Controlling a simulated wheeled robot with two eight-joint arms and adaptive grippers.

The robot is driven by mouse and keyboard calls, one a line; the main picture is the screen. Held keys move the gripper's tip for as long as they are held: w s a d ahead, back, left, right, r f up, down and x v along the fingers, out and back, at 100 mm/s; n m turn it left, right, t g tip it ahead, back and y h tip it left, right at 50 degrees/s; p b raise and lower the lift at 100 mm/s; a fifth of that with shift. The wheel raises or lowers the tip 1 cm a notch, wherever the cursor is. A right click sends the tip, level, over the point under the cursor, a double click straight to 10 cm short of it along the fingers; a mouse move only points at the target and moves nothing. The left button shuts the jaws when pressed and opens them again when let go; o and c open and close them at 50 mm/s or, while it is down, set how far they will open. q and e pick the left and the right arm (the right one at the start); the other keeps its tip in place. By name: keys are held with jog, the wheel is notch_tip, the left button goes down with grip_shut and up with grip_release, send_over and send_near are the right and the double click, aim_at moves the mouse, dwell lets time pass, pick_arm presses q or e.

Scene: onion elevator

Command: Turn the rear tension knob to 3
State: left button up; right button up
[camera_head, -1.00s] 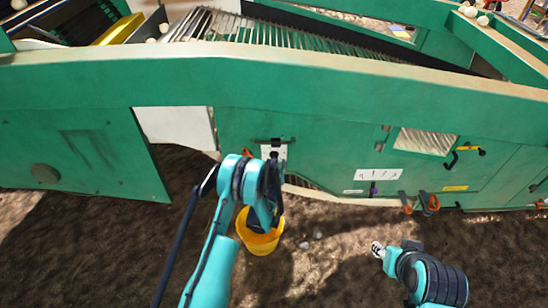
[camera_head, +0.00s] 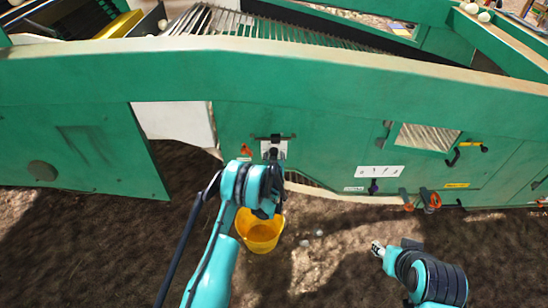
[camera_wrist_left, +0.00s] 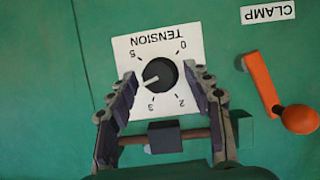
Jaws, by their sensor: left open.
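The white tension plate (camera_head: 281,146) is on the green machine's side panel. In the left wrist view the plate (camera_wrist_left: 128,47) appears upside down, with 0, 2, 3 and 5 readable. Its black round knob (camera_wrist_left: 163,72) has a white pointer aimed left and slightly down, between the 5 and the 3. My left gripper (camera_wrist_left: 163,78) is open, with one finger on each side of the knob. The left finger hides part of the scale; contact with the knob cannot be told. My left gripper also shows in the head view (camera_head: 272,155). My right gripper (camera_head: 377,248) hangs low, away from the panel.
An orange clamp handle (camera_wrist_left: 263,85) under a CLAMP label (camera_wrist_left: 268,12) sits right of the plate in the wrist view. A yellow bucket (camera_head: 262,237) stands on the soil below my left arm. Another white plate (camera_head: 380,171) and orange clamps (camera_head: 431,199) are further right.

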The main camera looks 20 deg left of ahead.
pick_arm(q)
jog(key=shift+c, duration=0.3)
jog(key=c, duration=1.1)
jog(key=n+h, duration=0.2)
jog(key=n, duration=0.1)
jog(key=shift+s+a+t, duration=0.1)
jog(key=shift+a+t, duration=0.15)
jog(key=shift+t, duration=0.15)
jog(key=shift+f+n+t+h, duration=0.15)
jog(key=shift+n+t+h, duration=0.35)
jog(key=shift+n+h, duration=0.7)
jog(key=shift+n+y, duration=0.3)
jog(key=shift+n, duration=0.1)
